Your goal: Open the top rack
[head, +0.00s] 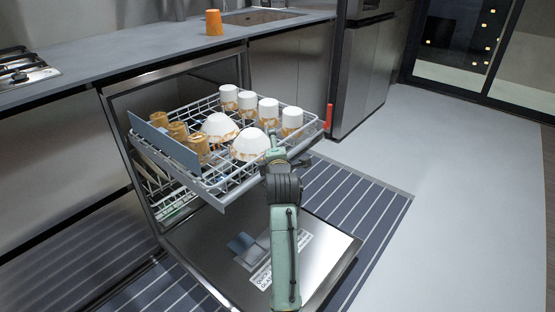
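The dishwasher's top rack (222,188) is a white wire rack that sticks out of the dishwasher (137,95) above its lowered door (322,248). Its front has a grey edge. It holds several white and orange cups, two upturned bowls (219,127), some amber glasses (178,131) and a blue-grey board (160,143). My gripper (277,148) is at the rack's front edge, close to the nearer bowl (250,145). My own wrist hides part of it, and I cannot tell whether its fingers are open or touching the rack.
A lower rack (170,205) shows inside the dishwasher. The counter (130,58) above holds an orange cup (214,22), with a sink behind and a stove at left. A striped runner (350,190) lies under the open door. The grey floor at right is clear.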

